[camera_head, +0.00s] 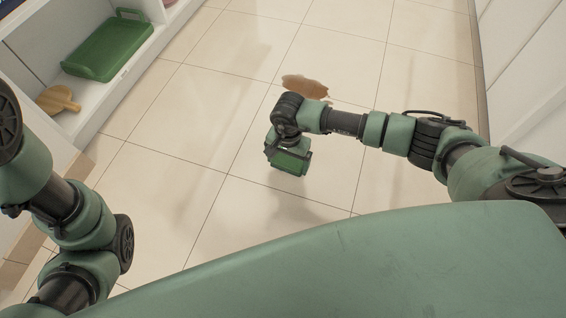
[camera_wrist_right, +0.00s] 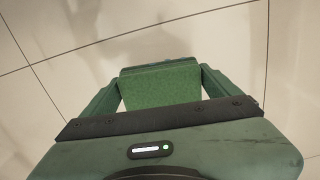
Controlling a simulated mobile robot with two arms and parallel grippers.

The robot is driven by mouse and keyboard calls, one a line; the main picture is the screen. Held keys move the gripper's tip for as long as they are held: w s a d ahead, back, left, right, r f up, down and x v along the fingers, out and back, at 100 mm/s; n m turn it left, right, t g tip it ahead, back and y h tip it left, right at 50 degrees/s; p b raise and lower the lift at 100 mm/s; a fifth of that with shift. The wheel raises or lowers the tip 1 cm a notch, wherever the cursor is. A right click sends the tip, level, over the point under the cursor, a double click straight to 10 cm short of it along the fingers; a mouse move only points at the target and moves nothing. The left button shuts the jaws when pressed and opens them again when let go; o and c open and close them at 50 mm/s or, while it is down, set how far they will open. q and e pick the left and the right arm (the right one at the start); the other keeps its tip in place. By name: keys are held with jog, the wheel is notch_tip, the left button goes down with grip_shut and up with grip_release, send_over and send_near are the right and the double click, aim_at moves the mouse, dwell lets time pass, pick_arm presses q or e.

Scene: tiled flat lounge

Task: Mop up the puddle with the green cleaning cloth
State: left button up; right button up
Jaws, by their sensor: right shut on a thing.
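The brown puddle (camera_head: 305,86) lies on the tiled floor, seen in the head view just beyond my right wrist, which hides part of its near edge. My right gripper (camera_head: 288,156) points down over the floor on the near side of the puddle. It is shut on the green cleaning cloth (camera_wrist_right: 160,85), a thick block-like piece between the two fingers in the right wrist view. The cloth also shows in the head view (camera_head: 290,163). I cannot tell its exact height above the floor. My left arm shows at the left, but its gripper is out of view.
A white shelf (camera_head: 98,88) at the upper left holds a green tray (camera_head: 108,47) and a round wooden board (camera_head: 57,99). A white cabinet front (camera_head: 525,65) runs along the right.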

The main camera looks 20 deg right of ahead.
jog(key=shift+r+p, duration=0.95)
jog(key=shift+r, duration=1)
